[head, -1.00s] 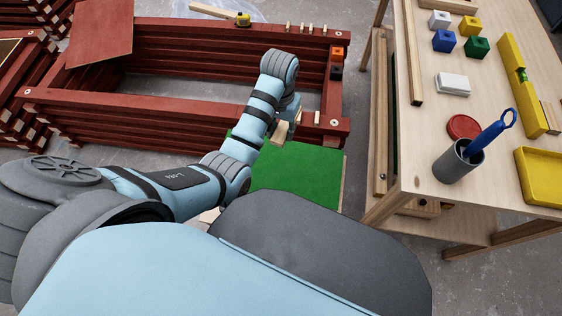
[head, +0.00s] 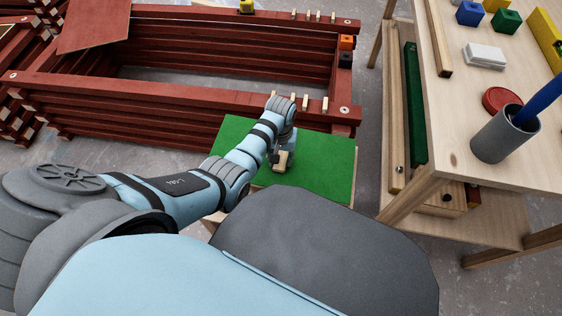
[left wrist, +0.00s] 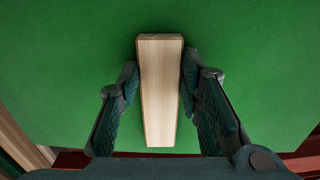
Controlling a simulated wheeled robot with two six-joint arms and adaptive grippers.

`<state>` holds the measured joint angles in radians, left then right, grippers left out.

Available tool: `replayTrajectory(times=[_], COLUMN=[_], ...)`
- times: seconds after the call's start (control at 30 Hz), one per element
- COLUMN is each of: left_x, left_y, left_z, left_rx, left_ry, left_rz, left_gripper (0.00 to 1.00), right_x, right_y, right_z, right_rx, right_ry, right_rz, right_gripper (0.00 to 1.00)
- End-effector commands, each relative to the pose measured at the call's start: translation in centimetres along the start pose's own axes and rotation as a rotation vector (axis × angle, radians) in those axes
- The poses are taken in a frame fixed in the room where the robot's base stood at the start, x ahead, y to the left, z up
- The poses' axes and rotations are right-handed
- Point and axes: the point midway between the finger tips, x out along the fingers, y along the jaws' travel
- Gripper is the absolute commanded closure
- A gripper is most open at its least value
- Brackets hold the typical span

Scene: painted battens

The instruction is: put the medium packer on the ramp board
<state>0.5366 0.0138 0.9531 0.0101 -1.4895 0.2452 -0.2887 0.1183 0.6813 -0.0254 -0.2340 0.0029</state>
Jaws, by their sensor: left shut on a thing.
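The ramp board is a green panel (head: 325,165) in front of the red batten frame; its green surface also fills most of the left wrist view (left wrist: 60,75). My left gripper (head: 281,160) is over the board. It is shut on a pale wooden packer (head: 280,167), a tapered-looking block that shows clearly between the two fingers in the left wrist view (left wrist: 160,95). I cannot tell whether the packer touches the board. My right gripper is not in view.
The red batten frame (head: 180,85) stands behind the board, with small wooden pieces (head: 305,101) on its near rail. A wooden workbench (head: 460,130) stands at the right, holding coloured blocks, a red disc (head: 503,100) and a grey cup (head: 503,135). Most of the board is bare.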

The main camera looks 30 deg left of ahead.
Motion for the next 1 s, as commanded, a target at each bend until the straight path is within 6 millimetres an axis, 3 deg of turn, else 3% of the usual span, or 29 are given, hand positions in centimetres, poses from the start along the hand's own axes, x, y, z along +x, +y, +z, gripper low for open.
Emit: replayTrajectory(times=[0.07,0.3,0.33,0.43,0.77,0.87,1.0], left_x=[-0.1,0.2,0.2,0.1,-0.2,-1.8,-5.8], left_y=[0.0,0.0,0.0,0.0,0.0,0.0,0.0], left_z=[-0.1,0.0,0.0,0.0,0.0,-0.1,-0.1], left_rx=[0.000,0.001,0.001,0.001,0.001,0.000,0.000], left_ry=[0.002,0.001,0.001,0.001,0.001,0.002,0.004], left_rz=[0.000,0.000,0.000,0.000,0.000,0.001,0.001], left_gripper=[0.94,0.95,0.64,0.48,0.47,0.47,0.47], right_x=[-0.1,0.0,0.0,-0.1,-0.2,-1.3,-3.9], right_y=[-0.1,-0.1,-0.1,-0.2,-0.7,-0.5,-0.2], right_z=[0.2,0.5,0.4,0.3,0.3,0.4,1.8], right_rx=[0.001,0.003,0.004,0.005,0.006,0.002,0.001], right_ry=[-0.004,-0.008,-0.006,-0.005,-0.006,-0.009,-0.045], right_rz=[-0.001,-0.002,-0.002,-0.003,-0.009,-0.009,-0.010], right_gripper=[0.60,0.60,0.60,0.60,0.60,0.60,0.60])
